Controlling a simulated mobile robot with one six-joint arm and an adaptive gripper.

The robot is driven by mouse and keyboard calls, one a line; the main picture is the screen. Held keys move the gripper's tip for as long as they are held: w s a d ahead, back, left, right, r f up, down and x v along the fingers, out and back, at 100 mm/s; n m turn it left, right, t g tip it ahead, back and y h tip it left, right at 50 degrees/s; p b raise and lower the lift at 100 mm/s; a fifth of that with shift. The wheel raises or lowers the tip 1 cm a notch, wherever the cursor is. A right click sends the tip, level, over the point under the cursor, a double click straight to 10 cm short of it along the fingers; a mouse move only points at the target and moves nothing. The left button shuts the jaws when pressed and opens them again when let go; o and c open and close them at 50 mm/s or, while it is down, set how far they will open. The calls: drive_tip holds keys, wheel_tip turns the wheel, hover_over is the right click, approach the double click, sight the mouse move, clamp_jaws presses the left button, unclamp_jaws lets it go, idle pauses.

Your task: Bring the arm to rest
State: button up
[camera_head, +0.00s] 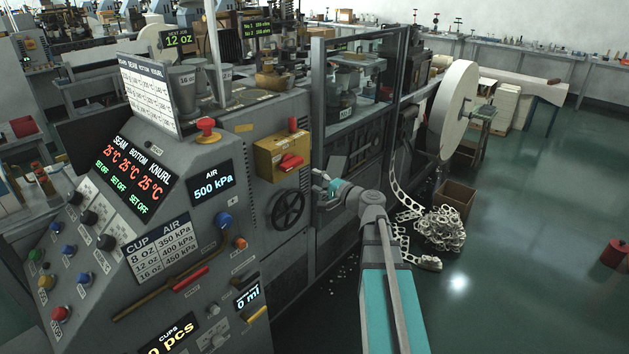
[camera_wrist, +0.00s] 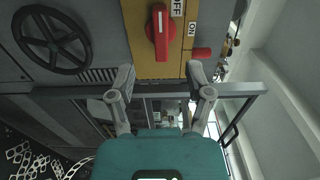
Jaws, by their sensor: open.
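My gripper (camera_head: 325,195) is in front of the cup machine, to the right of the black handwheel (camera_head: 288,210) and below the yellow switch box (camera_head: 268,158). In the wrist view my gripper (camera_wrist: 158,78) is open, its two fingers apart with nothing between them. Past the fingertips are the yellow box's red rotary switch (camera_wrist: 158,32) and the ON/OFF label. The handwheel also shows at the upper left of the wrist view (camera_wrist: 50,40). My arm reaches forward from the bottom of the head view. I see no contact between the fingers and the switch.
The grey control panel (camera_head: 75,190) with buttons and displays stands close on the left. A metal frame (camera_head: 318,110) rises behind my gripper. A large paper roll (camera_head: 452,108), a cardboard box (camera_head: 455,198) and a heap of scrap (camera_head: 440,228) are to the right. Open green floor (camera_head: 530,230) lies beyond.

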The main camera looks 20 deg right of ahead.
drive_tip(key=shift+a, duration=0.1)
idle(0.3)
drive_tip(key=s+a+f+n+g+p, duration=0.2)
drive_tip(key=s+a+f+n+g, duration=0.25)
drive_tip(key=a, duration=0.25)
drive_tip(key=s+a+f+n+g+p, duration=0.25)
drive_tip(key=a+g, duration=0.25)
drive_tip(key=a, duration=0.3)
drive_tip(key=s+a+f+n+g+h+p, duration=0.1)
drive_tip(key=s+f+n+g+h+p, duration=0.2)
drive_tip(key=s+h, duration=0.5)
drive_tip(key=s+f+n+g, duration=0.1)
drive_tip(key=s+n+g, duration=0.1)
drive_tip(key=s+g, duration=0.1)
drive_tip(key=shift+s, duration=0.8)
